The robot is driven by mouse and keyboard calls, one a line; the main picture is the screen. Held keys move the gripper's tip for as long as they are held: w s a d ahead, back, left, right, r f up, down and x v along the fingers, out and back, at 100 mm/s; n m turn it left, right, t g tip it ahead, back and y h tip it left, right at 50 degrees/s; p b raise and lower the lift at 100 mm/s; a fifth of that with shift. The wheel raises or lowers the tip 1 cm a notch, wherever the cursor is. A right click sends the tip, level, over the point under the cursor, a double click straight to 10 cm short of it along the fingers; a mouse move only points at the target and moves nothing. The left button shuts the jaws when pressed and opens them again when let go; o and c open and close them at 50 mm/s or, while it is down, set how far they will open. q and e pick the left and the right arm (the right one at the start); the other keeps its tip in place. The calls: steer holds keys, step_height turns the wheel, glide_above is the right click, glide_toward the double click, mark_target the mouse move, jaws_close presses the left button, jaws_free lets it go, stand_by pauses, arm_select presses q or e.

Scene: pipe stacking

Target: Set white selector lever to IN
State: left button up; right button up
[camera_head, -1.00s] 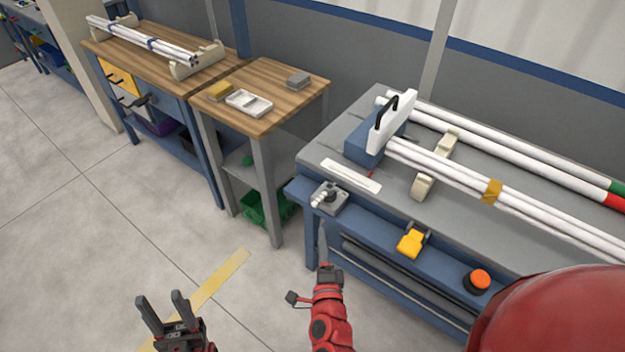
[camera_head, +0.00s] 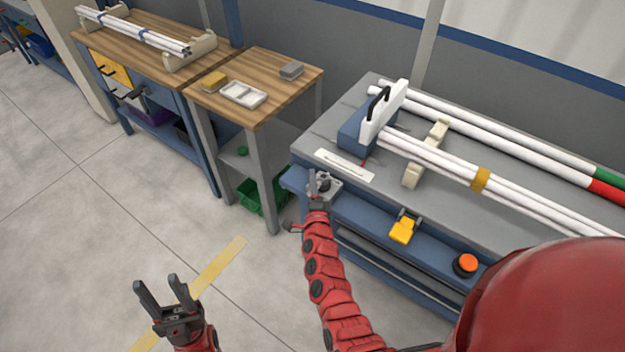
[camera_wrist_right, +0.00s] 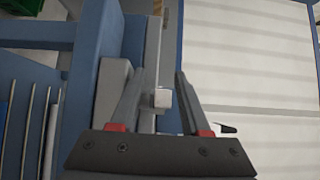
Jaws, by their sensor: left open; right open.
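The selector's grey base (camera_head: 331,188) sits on the front left corner of the blue-edged bench. My right gripper (camera_head: 318,178) is at the selector and covers most of it in the head view. In the right wrist view, my right gripper (camera_wrist_right: 160,80) is open. A small pale block (camera_wrist_right: 161,98), seemingly the white lever's end, shows between its fingers, with no clear contact. Which position the lever points to cannot be told. My left gripper (camera_head: 162,284) is open and empty over the floor at lower left.
A white label strip (camera_head: 345,165) lies behind the selector. A yellow pedal-like part (camera_head: 403,230) and an orange button (camera_head: 467,263) are along the bench front. White pipes (camera_head: 430,160) rest on the bench top. A wooden table (camera_head: 262,85) stands to the left.

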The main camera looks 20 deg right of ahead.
steer(key=shift+w, duration=0.2)
jaws_close()
stand_by(1.4)
